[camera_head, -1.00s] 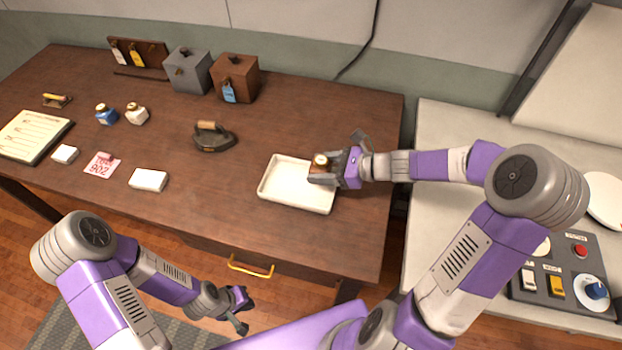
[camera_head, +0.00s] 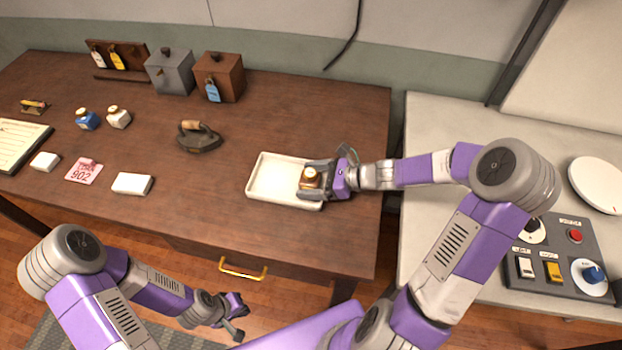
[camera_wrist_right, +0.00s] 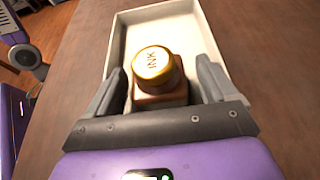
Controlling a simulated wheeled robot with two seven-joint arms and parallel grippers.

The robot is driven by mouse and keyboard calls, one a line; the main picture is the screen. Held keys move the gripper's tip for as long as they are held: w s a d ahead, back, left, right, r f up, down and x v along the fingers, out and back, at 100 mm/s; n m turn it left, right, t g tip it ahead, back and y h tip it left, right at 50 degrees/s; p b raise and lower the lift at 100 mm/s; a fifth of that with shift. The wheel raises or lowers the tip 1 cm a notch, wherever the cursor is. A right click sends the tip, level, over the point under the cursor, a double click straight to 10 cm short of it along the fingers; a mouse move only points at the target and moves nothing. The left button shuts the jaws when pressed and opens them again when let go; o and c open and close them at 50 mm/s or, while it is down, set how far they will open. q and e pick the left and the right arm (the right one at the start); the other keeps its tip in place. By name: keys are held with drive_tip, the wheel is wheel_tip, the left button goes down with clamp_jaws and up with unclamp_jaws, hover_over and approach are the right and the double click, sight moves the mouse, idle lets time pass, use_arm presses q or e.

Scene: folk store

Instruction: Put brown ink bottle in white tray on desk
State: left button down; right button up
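The brown ink bottle (camera_head: 310,178), with a gold cap marked INK, is upright in the right part of the white tray (camera_head: 262,192) on the desk. My right gripper (camera_head: 313,179) is around the bottle from the right. In the right wrist view the bottle (camera_wrist_right: 160,78) stands between the two fingers (camera_wrist_right: 160,88), with a narrow gap on each side, so the gripper looks open. The tray (camera_wrist_right: 190,30) extends beyond it. The bottle's base is partly hidden by the gripper. My left gripper (camera_head: 238,318) is open and empty, low in front of the desk.
A flat iron (camera_head: 199,138) stands left of the tray. Blue (camera_head: 87,120) and white (camera_head: 119,118) ink bottles, white blocks and a pink card (camera_head: 84,171) are further left. Grey (camera_head: 170,72) and brown (camera_head: 219,78) boxes stand at the back. A control panel (camera_head: 560,262) is on the right counter.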

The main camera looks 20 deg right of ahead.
drive_tip(key=shift+d, duration=0.1)
drive_tip(key=p+v, duration=0.3)
drive_tip(key=v, duration=0.8)
drive_tip(key=shift+r, duration=0.15)
drive_tip(key=shift+s+d+r, duration=0.1)
drive_tip(key=shift+s+d, duration=0.2)
